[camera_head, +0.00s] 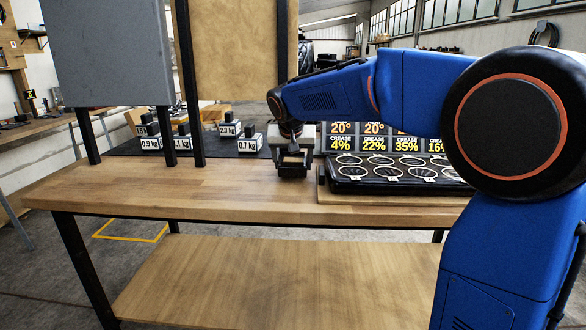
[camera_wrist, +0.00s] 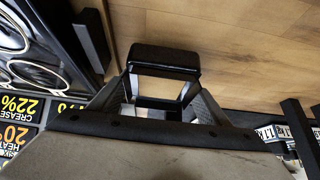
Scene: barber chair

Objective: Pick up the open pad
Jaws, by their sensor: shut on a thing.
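My gripper (camera_head: 292,157) is over the table's back middle, just left of the black tray. It is shut on a dark piece with an open middle, which appears to be the open pad (camera_head: 292,168). In the wrist view the pad (camera_wrist: 165,58) is a thick black bar across the fingertips, with wood showing through the gap behind it. My gripper's fingers (camera_wrist: 160,100) reach it from both sides. I cannot tell whether the pad touches the table or hangs just above it.
A black tray (camera_head: 345,187) with several ringed places lies right of my gripper; its edge is close. A sign (camera_head: 380,137) with percentages stands behind it. Several labelled weights (camera_head: 250,143) stand at the left on a dark mat. Black posts (camera_head: 185,90) rise there. The wooden tabletop (camera_head: 200,195) in front is clear.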

